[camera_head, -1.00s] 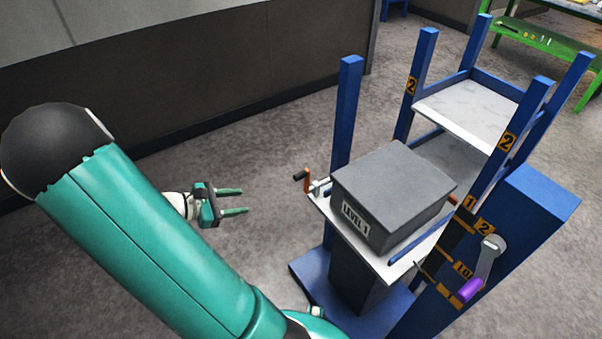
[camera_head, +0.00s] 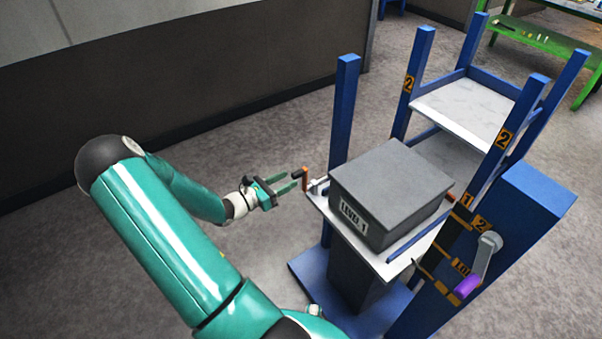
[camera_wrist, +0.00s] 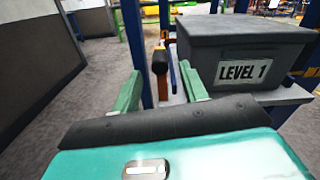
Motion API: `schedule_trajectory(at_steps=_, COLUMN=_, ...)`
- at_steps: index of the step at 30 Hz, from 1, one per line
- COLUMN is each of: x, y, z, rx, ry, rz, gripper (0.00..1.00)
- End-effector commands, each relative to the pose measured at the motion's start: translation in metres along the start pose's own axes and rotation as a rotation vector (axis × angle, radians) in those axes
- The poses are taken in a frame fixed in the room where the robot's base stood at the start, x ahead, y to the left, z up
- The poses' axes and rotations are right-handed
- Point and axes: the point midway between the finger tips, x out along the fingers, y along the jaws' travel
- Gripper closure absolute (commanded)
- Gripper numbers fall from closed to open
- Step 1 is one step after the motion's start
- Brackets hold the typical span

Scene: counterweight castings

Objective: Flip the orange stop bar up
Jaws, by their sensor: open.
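The orange stop bar (camera_head: 305,180) stands at the left edge of the white shelf, beside the grey box; in the wrist view its orange part (camera_wrist: 166,42) shows behind a black grip (camera_wrist: 159,62). My gripper (camera_head: 298,180) is open, its two green fingers pointing right at the bar. In the wrist view my gripper (camera_wrist: 163,88) has the black grip between its finger lines, with a gap on both sides. I cannot tell how far the grip reaches between the fingers. In the head view the fingertips partly cover the grip.
The grey box (camera_head: 390,185) marked LEVEL 1 sits on the white shelf (camera_head: 375,256) close right of the bar. A blue post (camera_head: 343,115) rises behind the bar. A crank with a purple handle (camera_head: 468,286) is at the right. Floor left of the rack is clear.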

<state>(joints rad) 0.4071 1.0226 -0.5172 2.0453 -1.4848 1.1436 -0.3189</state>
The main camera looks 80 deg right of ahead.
Motion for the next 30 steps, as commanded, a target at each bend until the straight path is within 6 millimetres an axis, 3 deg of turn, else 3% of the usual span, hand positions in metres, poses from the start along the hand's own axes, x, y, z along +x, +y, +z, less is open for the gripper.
schedule_trajectory(at_steps=3, x=0.026, y=-0.002, z=-0.001, rx=0.0, ry=0.001, rz=-0.005, gripper=0.57)
schedule_trajectory(at_steps=9, x=0.055, y=-0.001, z=-0.001, rx=0.0, ry=0.001, rz=-0.003, gripper=0.57)
schedule_trajectory(at_steps=21, x=0.065, y=-0.001, z=0.0, rx=0.0, ry=0.001, rz=-0.001, gripper=0.57)
schedule_trajectory(at_steps=28, x=0.064, y=-0.001, z=0.0, rx=0.0, ry=0.001, rz=-0.001, gripper=1.0)
schedule_trajectory(at_steps=30, x=0.064, y=-0.001, z=0.0, rx=0.0, ry=0.001, rz=-0.001, gripper=1.0)
